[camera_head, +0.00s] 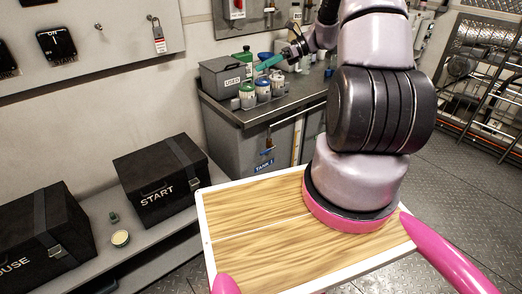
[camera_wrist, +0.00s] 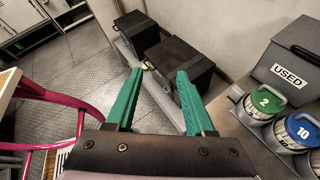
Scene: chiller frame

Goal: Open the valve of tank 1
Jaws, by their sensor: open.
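A blue sign reading TANK 1 (camera_head: 265,165) is on the front of the grey cabinet below the counter in the head view. A small blue part (camera_head: 267,151) shows just above the sign. It is too small to tell if it is the valve or how it is set. My gripper (camera_head: 268,63) is above the counter, well above the sign. In the wrist view its two green fingers (camera_wrist: 158,74) are spread apart with nothing between them. The tank sign is not in the wrist view.
A grey USED box (camera_head: 222,76) and several lidded canisters (camera_head: 247,91) stand on the counter (camera_head: 285,103) close to my gripper. A black START case (camera_head: 160,182) sits on the low shelf at left. Open floor (camera_wrist: 75,65) shows in the wrist view.

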